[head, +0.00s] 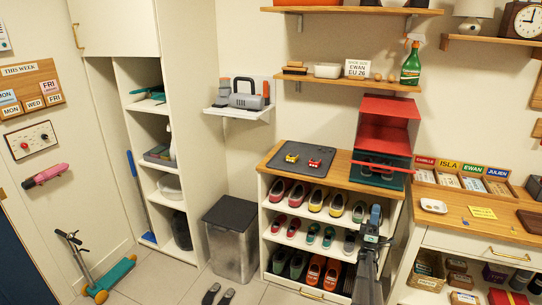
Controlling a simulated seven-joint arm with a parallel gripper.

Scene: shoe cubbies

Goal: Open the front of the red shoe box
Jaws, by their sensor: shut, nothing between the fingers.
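The red shoe box (383,132) stands on top of the teal shoe box (379,181), at the right end of the shoe cubby's wooden top. Its front is open: I see straight into its empty-looking red inside. A thin red-edged strip (385,167) lies across the front of the teal box, just below the opening; it looks like the lowered front panel, but I cannot tell surely. My gripper (375,210) is shut and empty, below and in front of both boxes, apart from them, before the right end of the cubby shelves.
Shelves of shoes (313,203) fill the cubby below. A wooden shelf (346,82) with a green spray bottle (411,65) hangs above the box. A desk (477,223) with card trays stands close on the right.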

